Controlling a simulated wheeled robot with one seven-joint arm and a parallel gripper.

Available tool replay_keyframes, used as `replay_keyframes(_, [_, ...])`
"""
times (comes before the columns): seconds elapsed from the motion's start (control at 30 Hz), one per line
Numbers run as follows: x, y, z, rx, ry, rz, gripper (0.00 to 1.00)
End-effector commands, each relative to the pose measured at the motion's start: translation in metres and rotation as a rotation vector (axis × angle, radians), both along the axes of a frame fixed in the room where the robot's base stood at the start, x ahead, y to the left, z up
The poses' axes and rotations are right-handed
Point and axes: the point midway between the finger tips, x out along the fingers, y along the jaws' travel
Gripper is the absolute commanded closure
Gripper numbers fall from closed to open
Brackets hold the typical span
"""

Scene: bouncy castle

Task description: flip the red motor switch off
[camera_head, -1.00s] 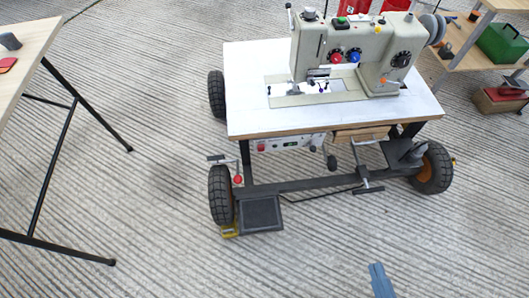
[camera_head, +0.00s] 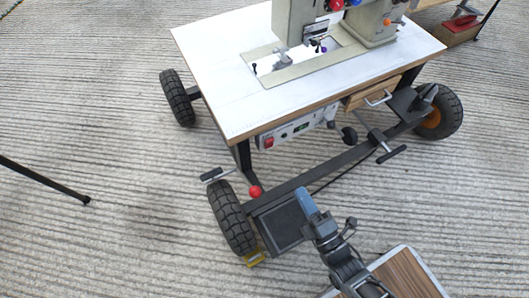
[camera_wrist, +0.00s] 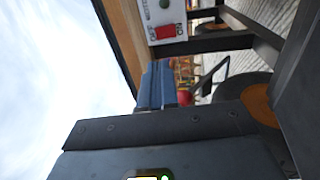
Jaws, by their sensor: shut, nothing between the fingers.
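The red motor switch (camera_head: 269,142) is on the left end of the pale control panel (camera_head: 300,129) under the front edge of the white sewing table (camera_head: 225,90). In the wrist view the red switch (camera_wrist: 166,32) shows near the top, with dark lettering beside it. I cannot tell which way its rocker is tipped. My gripper (camera_head: 303,194) is shut and empty, in front of and below the panel in the head view. In the wrist view its blue-grey fingers (camera_wrist: 156,68) point up toward the switch, apparently apart from it.
A red ball knob (camera_head: 255,191) on a lever, a black pedal plate (camera_head: 281,226) and a dark frame bar (camera_head: 330,172) lie low near my arm. A wooden drawer (camera_head: 367,93) and black knob (camera_head: 349,134) are right of the panel.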

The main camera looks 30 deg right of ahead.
Motion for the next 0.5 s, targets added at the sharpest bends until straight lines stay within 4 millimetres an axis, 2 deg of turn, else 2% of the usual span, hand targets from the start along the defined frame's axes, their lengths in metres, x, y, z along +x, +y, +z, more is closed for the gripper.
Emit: replay_keyframes(0.5, [0.0075, 0.0000, -0.0025, -0.013, -0.005, -0.002, 1.00])
